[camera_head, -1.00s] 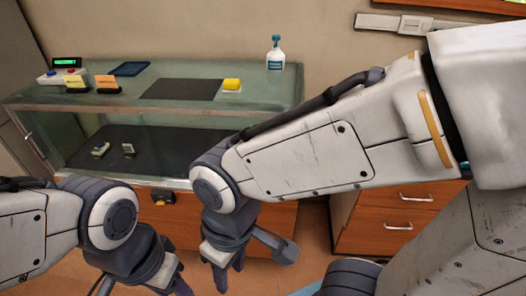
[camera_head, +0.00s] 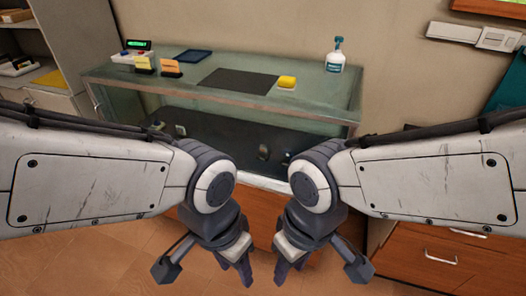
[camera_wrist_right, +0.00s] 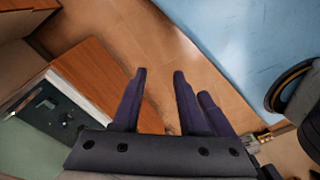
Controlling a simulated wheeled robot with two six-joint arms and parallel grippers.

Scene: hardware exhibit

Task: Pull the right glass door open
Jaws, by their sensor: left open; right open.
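The glass display case (camera_head: 330,106) stands against the wall ahead, with a dark mat and small items inside. Its front is largely hidden behind my arms, so I cannot make out the right glass door, its edge or its handle. My left gripper (camera_head: 246,272) is open and empty, pointing down in front of the case. My right gripper (camera_head: 287,270) is open and empty close beside it, also pointing down. In the right wrist view its fingers (camera_wrist_right: 155,78) are spread over bare floor, with part of the case (camera_wrist_right: 45,110) at the lower left. Neither gripper touches the case.
On the case top are a spray bottle (camera_head: 336,55), a yellow block (camera_head: 287,81), a dark mat (camera_head: 238,81) and a device with a green display (camera_head: 138,45). A drawer cabinet (camera_head: 440,245) stands at right, shelves (camera_head: 40,55) at left. Tiled floor (camera_head: 100,262) is clear.

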